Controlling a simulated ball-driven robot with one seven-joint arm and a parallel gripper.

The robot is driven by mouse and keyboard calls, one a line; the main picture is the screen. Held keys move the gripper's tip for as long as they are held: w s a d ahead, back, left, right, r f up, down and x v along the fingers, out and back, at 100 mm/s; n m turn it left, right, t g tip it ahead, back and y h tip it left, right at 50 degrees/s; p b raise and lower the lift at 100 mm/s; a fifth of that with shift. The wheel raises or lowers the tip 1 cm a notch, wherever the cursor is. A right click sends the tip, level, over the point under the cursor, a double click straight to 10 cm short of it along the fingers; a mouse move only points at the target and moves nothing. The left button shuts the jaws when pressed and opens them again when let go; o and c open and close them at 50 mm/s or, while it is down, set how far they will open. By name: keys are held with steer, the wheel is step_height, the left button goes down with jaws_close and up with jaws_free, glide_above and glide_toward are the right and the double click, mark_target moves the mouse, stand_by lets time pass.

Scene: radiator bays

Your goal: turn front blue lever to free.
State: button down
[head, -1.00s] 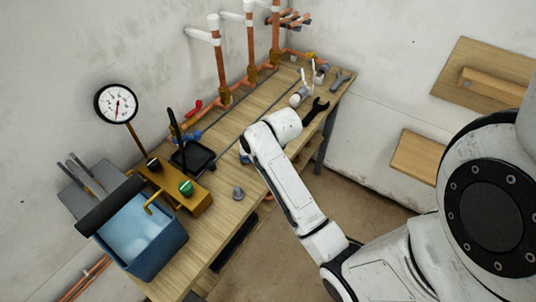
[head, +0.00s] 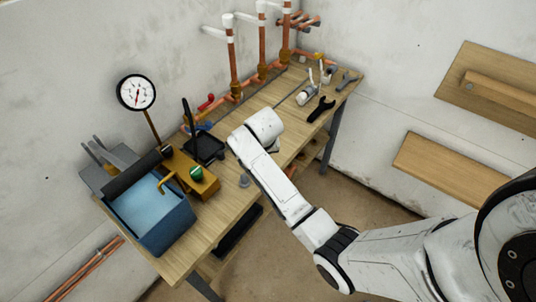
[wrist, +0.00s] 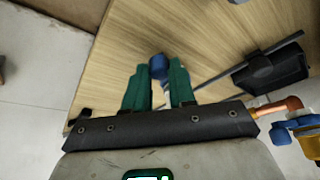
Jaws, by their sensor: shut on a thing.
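A blue lever on a copper pipe fitting (wrist: 284,133) shows at the right edge of the wrist view, right of my gripper and apart from it. In the head view, a blue lever (head: 201,126) lies by the pipe at the bench's back edge, partly behind the black dustpan. My gripper (wrist: 158,82) has green fingers. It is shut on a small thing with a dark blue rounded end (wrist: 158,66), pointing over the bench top. The fingers hide most of the held thing. In the head view my wrist covers the fingers.
A red lever (head: 207,102) and upright copper pipes (head: 232,65) stand at the back.

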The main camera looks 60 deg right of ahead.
steer(key=shift+a+f+m, duration=0.1)
steer(key=shift+a+m, duration=0.1)
steer(key=shift+m, duration=0.1)
stand_by(0.4)
steer(key=c, duration=0.9)
jaws_free()
steer(key=shift+c, duration=0.2)
steer(key=shift+w, duration=0.1)
steer(key=v, duration=1.1)
steer(key=shift+w, duration=0.1)
